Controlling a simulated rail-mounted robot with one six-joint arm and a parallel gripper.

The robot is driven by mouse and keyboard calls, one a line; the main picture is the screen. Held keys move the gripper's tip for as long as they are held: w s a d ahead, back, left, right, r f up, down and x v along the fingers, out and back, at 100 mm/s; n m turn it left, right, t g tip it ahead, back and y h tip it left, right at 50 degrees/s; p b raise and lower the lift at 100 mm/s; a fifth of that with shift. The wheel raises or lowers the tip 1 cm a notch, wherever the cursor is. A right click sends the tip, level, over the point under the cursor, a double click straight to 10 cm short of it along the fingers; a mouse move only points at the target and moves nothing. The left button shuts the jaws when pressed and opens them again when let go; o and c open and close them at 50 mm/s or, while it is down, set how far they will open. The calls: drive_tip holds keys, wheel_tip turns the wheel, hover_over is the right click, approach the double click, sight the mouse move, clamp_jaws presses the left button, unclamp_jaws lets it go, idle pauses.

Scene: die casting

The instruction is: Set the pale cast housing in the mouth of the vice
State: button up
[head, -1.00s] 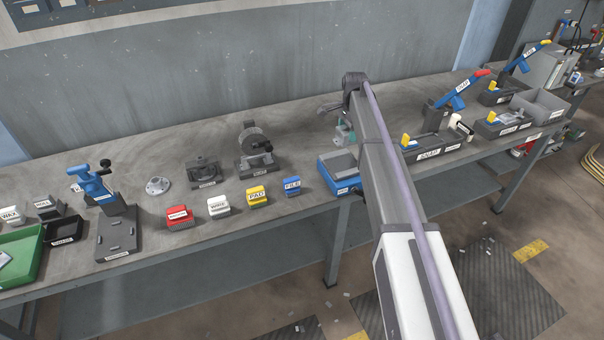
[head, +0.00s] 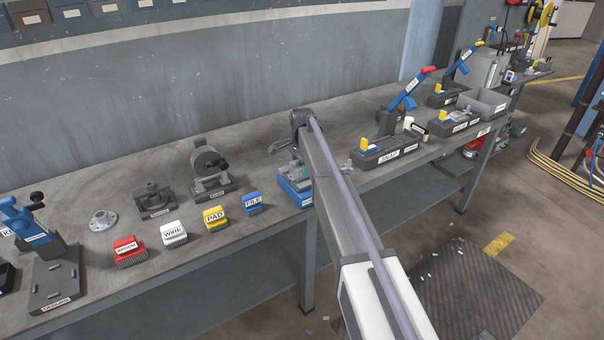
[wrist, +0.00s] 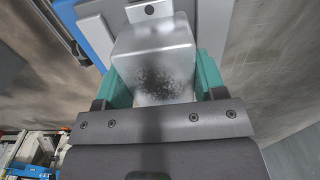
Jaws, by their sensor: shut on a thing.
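The pale cast housing (wrist: 155,60) is a silvery block with a dark speckled patch, held between the green fingers of my gripper (wrist: 160,85) in the wrist view. In the head view my gripper (head: 296,158) is over a blue and grey fixture (head: 296,196), which looks like the vice. My arm hides part of it. In the wrist view blue and grey parts (wrist: 95,35) of it lie beyond the housing. I cannot tell whether the housing touches the jaws.
Left along the bench are the blue FILE block (head: 252,203), yellow PAD block (head: 215,218), white WIRE block (head: 174,234) and a red block (head: 129,251). A grey wheel device (head: 212,170) stands behind. A SNAP station (head: 388,152) with a lever stands to the right.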

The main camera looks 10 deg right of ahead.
drive_tip(key=shift+s+r, duration=0.1)
drive_tip(key=shift+r, duration=0.05)
drive_tip(key=shift+c, duration=0.6)
drive_tip(key=o, duration=1.4)
drive_tip(key=shift+c, duration=0.2)
wheel_tip(320, 180, up, 12)
drive_tip(key=p, duration=1.3)
drive_tip(key=s+n, duration=1.3)
drive_tip(key=s, duration=2.7)
drive_tip(key=shift+s+n+b, duration=0.2)
drive_tip(key=shift+n+b, duration=0.1)
drive_tip(key=shift+b, duration=0.05)
